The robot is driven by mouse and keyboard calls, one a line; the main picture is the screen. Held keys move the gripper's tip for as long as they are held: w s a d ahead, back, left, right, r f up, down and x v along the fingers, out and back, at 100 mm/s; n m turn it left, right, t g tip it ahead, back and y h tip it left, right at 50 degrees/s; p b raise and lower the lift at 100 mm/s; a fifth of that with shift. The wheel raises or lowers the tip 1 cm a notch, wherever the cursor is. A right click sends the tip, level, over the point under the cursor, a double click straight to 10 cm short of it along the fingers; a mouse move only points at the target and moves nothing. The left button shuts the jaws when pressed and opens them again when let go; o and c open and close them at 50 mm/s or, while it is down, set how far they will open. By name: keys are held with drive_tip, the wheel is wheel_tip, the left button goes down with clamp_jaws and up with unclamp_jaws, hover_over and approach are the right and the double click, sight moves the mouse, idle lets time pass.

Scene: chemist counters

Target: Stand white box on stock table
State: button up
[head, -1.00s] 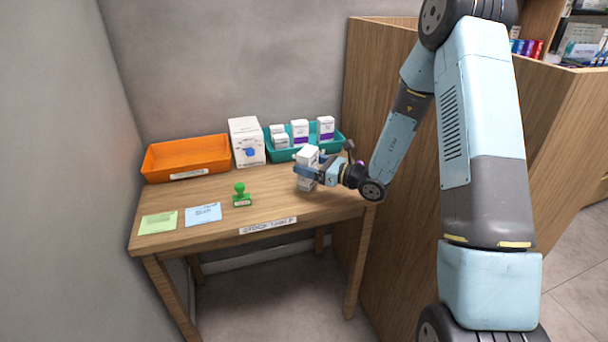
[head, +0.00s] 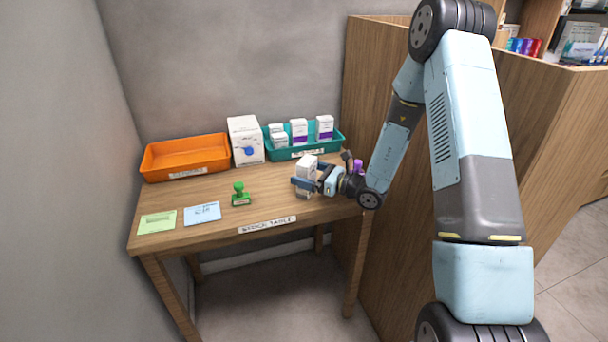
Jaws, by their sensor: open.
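A small white box (head: 307,165) stands upright at the right part of the wooden stock table (head: 265,205). My gripper (head: 304,186) is open at this box, reaching from the right with its fingers about the lower part. The fingers hide some of the box, and I cannot tell whether they touch it. The box's base appears to be on the tabletop.
An orange tray (head: 187,172) is empty at the back left. A larger white box (head: 246,155) stands beside a teal tray (head: 331,146) of several cartons. A wooden counter rises at right.

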sight(312, 173)
drive_tip(key=v, duration=0.7)
drive_tip(key=shift+s+d+r, duration=0.1)
drive_tip(key=shift+d+r, duration=0.05)
drive_tip(key=shift+d, duration=0.05)
drive_tip(key=shift+s+a+r+n+g, duration=0.1)
drive_tip(key=shift+s+r+n+g, duration=0.1)
drive_tip(key=shift+r+n+g, duration=0.15)
drive_tip(key=s+a+r+n+g+h, duration=0.2)
drive_tip(key=s+r+n+g+h, duration=0.2)
drive_tip(key=s+r+n+g, duration=0.8)
drive_tip(key=s+d+r+n+t+h, duration=0.9)
drive_tip(key=s+d+r, duration=0.5)
drive_tip(key=s, duration=0.4)
drive_tip(key=d+n+h, duration=0.1)
drive_tip(key=n+h, duration=0.1)
drive_tip(key=shift+d+r+h, duration=0.2)
drive_tip(key=shift+r+h, duration=0.1)
drive_tip(key=shift+h, duration=0.1)
drive_tip(key=shift+t, duration=0.25)
drive_tip(key=shift+c, duration=0.2)
